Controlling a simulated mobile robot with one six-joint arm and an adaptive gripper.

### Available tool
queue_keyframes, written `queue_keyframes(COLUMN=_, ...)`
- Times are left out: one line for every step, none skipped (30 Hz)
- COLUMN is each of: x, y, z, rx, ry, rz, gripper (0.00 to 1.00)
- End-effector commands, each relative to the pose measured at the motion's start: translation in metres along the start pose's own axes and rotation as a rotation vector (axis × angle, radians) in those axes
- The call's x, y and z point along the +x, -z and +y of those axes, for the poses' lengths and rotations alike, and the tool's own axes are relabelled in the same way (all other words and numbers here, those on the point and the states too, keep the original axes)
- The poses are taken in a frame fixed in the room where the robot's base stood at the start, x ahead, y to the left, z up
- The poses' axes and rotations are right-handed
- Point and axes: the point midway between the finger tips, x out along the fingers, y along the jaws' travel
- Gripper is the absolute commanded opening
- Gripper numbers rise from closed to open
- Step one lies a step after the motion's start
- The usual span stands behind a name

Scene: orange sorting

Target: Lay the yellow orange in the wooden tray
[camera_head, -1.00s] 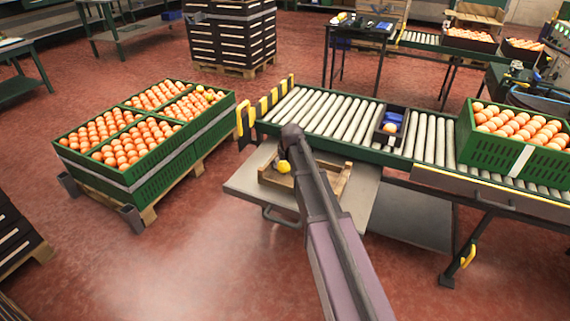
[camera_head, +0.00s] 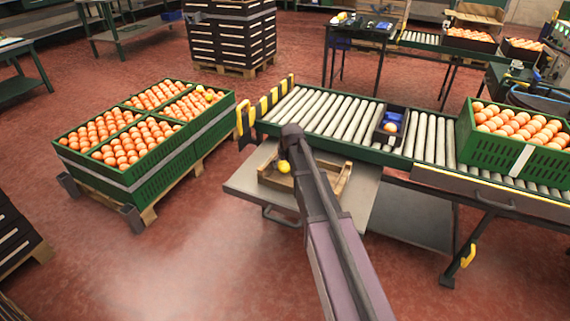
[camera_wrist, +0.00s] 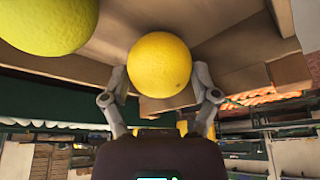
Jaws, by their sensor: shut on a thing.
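The yellow orange (camera_wrist: 160,60) sits between the two fingertips of my gripper (camera_wrist: 160,82) in the wrist view, and the gripper is shut on it. A yellow fruit (camera_head: 284,167) shows beside my arm in the head view, over the left part of the wooden tray (camera_head: 345,184); I take it to be the held orange. The tray's boards (camera_wrist: 240,45) fill the upper wrist view. A larger-looking yellow-green fruit (camera_wrist: 42,22) is at the upper left there, apart from the orange. My arm hides the middle of the tray and the gripper in the head view.
The tray stands on a grey side table (camera_head: 245,186) below the roller conveyor (camera_head: 325,112). A small dark box (camera_head: 376,137) with an orange and a blue item is on the rollers. Green crates of oranges stand left (camera_head: 195,140) and right (camera_head: 490,150).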

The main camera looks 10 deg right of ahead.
Motion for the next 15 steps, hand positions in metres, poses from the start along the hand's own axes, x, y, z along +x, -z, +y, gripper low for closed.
queue_keyframes(x=0.0011, y=-0.0004, z=-0.0001, rx=0.0, ry=0.0, rz=0.0, gripper=0.28)
queue_keyframes(x=0.0014, y=-0.0005, z=-0.0001, rx=0.0, ry=0.0, rz=0.0, gripper=0.28)
queue_keyframes(x=0.0017, y=-0.0007, z=-0.0001, rx=0.0, ry=0.0, rz=0.0, gripper=0.28)
queue_keyframes(x=0.002, y=-0.0008, z=-0.0001, rx=0.0, ry=0.0, rz=0.0, gripper=0.28)
queue_keyframes(x=0.0023, y=-0.0009, z=-0.0001, rx=0.0, ry=0.0, rz=0.0, gripper=0.28)
queue_keyframes(x=0.0027, y=-0.0011, z=-0.0002, rx=0.0, ry=0.0, rz=0.0, gripper=0.28)
queue_keyframes(x=0.003, y=-0.0012, z=-0.0002, rx=0.0, ry=0.0, rz=0.0, gripper=0.28)
queue_keyframes(x=0.0033, y=-0.0013, z=-0.0002, rx=0.0, ry=0.0, rz=0.0, gripper=0.28)
queue_keyframes(x=0.0037, y=-0.0015, z=-0.0002, rx=0.0, ry=0.0, rz=0.0, gripper=0.28)
queue_keyframes(x=0.004, y=-0.0016, z=-0.0002, rx=0.0, ry=0.0, rz=0.0, gripper=0.28)
queue_keyframes(x=0.0043, y=-0.0017, z=-0.0002, rx=0.0, ry=0.0, rz=0.0, gripper=0.28)
queue_keyframes(x=0.0047, y=-0.0019, z=-0.0002, rx=0.0, ry=0.0, rz=0.0, gripper=0.28)
queue_keyframes(x=0.005, y=-0.002, z=-0.0003, rx=0.0, ry=0.0, rz=0.0, gripper=0.28)
queue_keyframes(x=0.0052, y=-0.0021, z=-0.0003, rx=0.0, ry=0.0, rz=0.0, gripper=0.28)
queue_keyframes(x=0.0056, y=-0.0023, z=-0.0003, rx=0.0, ry=0.0, rz=0.0, gripper=0.28)
